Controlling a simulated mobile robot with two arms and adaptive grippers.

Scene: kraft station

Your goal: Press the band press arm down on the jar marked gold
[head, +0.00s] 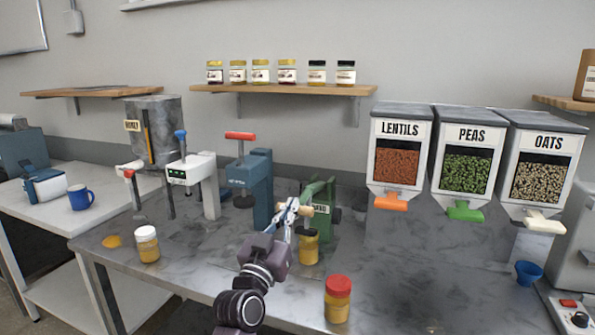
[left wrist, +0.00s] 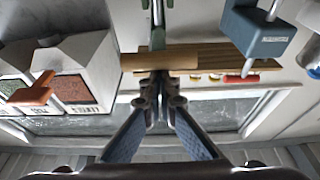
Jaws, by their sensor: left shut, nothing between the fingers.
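The green band press (head: 322,208) stands on the grey counter, with a partly hidden label on its side. A jar with a gold lid (head: 309,247) stands upright beneath its head; no marking is readable on it. The press arm's wooden handle (left wrist: 160,62) crosses the left wrist view, and its end shows small in the head view (head: 281,215). My left gripper (head: 290,212) is shut and empty, its fingertips at the handle; I cannot tell whether they touch it. They also show in the left wrist view (left wrist: 156,78). My right gripper is not in view.
A blue press (head: 258,185) and a white machine (head: 205,180) stand left of the green press. A red-lidded jar (head: 338,300) stands in front, a white-lidded jar (head: 147,245) at left. Dispensers (head: 395,160) stand right.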

